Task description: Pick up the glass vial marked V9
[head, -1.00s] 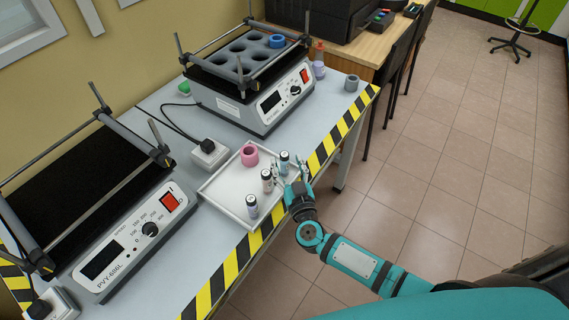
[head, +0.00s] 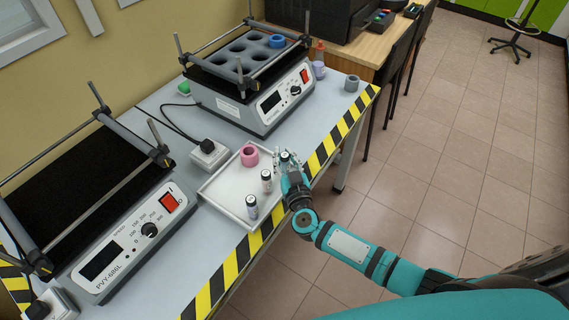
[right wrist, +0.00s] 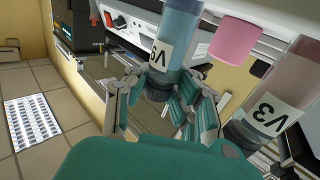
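The vial marked V9 (right wrist: 168,45), with a dark cap and a blue-tinted body, stands between the fingers of my right gripper (right wrist: 162,88) in the right wrist view, which shows it cap downward. The fingers are spread around its cap end, and a gap shows beside the cap. In the head view, my right gripper (head: 289,164) is at the tray's right edge, around the vial's dark cap (head: 285,156); the gripper hides most of the body. The vial marked V3 (right wrist: 272,105) stands beside it. My left gripper is not in view.
The white tray (head: 222,187) also holds a middle vial (head: 266,182), a front vial (head: 251,208) and a pink ring-shaped piece (head: 249,156). Two shaker machines stand left (head: 125,240) and behind (head: 262,105). A striped table edge (head: 329,146) runs along the right.

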